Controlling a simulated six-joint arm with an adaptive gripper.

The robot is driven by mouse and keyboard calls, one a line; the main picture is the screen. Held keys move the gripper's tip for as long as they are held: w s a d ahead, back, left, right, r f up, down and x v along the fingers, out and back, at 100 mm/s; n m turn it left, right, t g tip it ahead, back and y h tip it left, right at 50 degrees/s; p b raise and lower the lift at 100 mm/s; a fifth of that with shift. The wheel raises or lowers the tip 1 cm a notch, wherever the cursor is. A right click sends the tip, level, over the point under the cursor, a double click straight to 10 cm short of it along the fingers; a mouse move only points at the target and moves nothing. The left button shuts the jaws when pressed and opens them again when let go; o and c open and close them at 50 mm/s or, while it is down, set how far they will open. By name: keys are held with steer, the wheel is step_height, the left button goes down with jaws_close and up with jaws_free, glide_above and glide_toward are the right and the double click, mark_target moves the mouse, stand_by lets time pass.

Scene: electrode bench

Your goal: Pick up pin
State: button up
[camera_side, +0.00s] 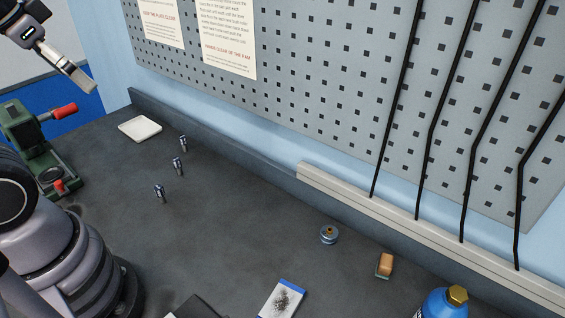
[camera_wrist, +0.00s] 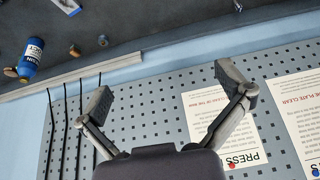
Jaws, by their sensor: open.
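Several small metallic pin-like pieces stand apart in a row on the dark bench in the side view: a far pin (camera_side: 183,142), a middle pin (camera_side: 177,165) and a near pin (camera_side: 160,193). I cannot tell which of them the task means. My gripper (camera_side: 80,80) is at the top left of the side view, raised above the bench and well away from the pins. In the wrist view my gripper (camera_wrist: 166,88) has its two fingers spread wide with nothing between them.
A white square plate (camera_side: 140,128) lies behind the pins. A green device with red handles (camera_side: 42,150) stands at left. A blue bottle (camera_side: 446,303), an orange-brown block (camera_side: 384,264), a round blue piece (camera_side: 329,234) and a blue-edged card (camera_side: 281,299) are at right. Black rods (camera_side: 427,150) cross the pegboard (camera_side: 330,100).

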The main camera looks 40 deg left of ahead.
steer(key=shift+s+d+r, duration=0.1)
steer(key=shift+r, duration=0.1)
steer(key=shift+c, duration=0.4)
steer(key=c, duration=0.8)
